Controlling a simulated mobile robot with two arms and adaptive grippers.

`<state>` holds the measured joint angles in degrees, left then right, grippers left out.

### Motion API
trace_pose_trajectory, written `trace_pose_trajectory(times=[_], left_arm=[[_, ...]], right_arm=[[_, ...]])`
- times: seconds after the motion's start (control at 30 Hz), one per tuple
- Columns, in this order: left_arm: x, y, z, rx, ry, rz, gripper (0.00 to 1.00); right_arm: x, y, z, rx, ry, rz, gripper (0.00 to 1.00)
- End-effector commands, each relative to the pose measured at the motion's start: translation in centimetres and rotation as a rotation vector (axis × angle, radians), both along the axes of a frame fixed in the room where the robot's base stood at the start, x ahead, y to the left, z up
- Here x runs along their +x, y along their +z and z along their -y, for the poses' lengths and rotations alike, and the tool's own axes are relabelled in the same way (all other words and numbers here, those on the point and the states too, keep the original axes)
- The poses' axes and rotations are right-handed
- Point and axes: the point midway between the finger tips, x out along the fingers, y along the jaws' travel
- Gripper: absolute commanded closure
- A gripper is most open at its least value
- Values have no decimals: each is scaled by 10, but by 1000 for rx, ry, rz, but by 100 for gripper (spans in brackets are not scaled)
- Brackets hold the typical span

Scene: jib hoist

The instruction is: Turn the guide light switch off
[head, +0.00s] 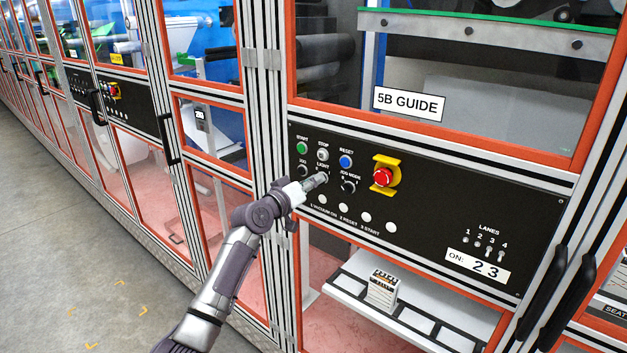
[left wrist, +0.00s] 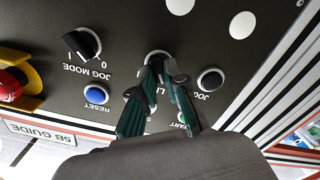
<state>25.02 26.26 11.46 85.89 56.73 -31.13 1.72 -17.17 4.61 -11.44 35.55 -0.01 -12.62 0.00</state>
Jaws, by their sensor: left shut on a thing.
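The black panel (head: 430,215) under the 5B GUIDE sign carries the guide light switch. In the left wrist view, where the labels appear upside down, the light switch (left wrist: 157,56) is a dark round knob with a pale rim. My left gripper (left wrist: 163,74) is shut on it, with its green-lined fingers on either side. In the head view my left gripper (head: 322,178) reaches the panel just below the LIGHT label and covers most of the switch. The knob's pointer position is hidden. My right gripper is not in view.
Close around are the green START button (head: 302,148), the blue RESET button (head: 346,161), the JOG button (left wrist: 210,79) and the JOG MODE knob (left wrist: 83,43). A red emergency stop (head: 383,176) in a yellow guard juts out to the right. Lane toggles (head: 489,248) sit at lower right.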

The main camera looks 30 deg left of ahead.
Motion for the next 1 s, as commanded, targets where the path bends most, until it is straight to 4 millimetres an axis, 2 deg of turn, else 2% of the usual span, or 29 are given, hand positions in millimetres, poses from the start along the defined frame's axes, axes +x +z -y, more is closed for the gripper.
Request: trace_pose_trajectory(times=[0.03, 0.4, 0.93, 0.97, 1.0], left_arm=[[0, 5, -1, -33, 2, 6, 100], [0, 4, -2, -181, 4, -6, 100], [0, 4, -2, -205, 3, -5, 100], [0, 4, -2, -205, 3, -5, 86], [0, 4, -2, -205, 3, -5, 79]], right_arm=[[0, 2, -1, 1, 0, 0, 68], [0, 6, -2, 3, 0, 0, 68], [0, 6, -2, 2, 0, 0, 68], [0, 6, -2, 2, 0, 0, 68], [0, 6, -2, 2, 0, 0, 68]])
